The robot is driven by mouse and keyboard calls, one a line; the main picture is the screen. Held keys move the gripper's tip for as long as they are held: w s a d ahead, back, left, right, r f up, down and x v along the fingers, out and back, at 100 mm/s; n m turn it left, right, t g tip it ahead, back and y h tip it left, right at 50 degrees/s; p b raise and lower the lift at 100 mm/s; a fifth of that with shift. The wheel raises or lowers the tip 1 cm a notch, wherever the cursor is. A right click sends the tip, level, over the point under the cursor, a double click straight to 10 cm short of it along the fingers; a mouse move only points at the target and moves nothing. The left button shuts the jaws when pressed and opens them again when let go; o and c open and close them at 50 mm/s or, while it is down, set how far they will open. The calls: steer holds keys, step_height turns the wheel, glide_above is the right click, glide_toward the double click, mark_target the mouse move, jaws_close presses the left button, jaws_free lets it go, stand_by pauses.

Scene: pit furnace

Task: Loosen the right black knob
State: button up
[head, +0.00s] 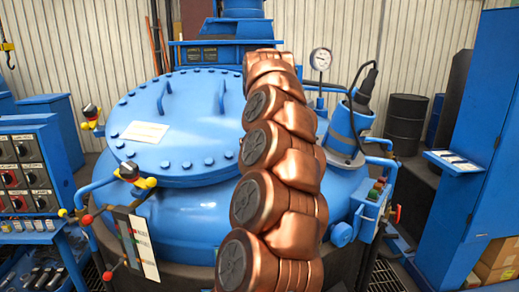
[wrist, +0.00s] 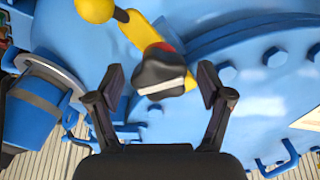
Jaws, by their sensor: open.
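In the wrist view, a black knob (wrist: 160,70) with a pale band sits on a yellow arm (wrist: 142,32) that ends in a yellow ball (wrist: 95,9). A little red shows beside the knob. My gripper (wrist: 161,80) is open, with one finger on each side of the knob and a visible gap to both. I cannot tell how deep the knob lies between the fingers. In the head view, my copper-coloured arm hides this knob and my gripper. Two other black knobs, an upper one (head: 91,111) and a lower one (head: 128,170), show at the lid's left side.
The round blue furnace lid (head: 185,105) with bolts lies beside the knob. A blue cylinder (head: 348,122) stands right of my arm; it also shows in the wrist view (wrist: 40,100). A gauge (head: 320,59) stands behind. Control panels flank the furnace at left (head: 25,175) and right (head: 371,205).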

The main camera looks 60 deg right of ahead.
steer(key=v, duration=1.1)
steer(key=shift+s+r, duration=0.2)
steer(key=shift+r, duration=0.05)
steer(key=shift+a+r, duration=0.15)
steer(key=shift+a, duration=0.05)
stand_by(0.7)
stand_by(0.3)
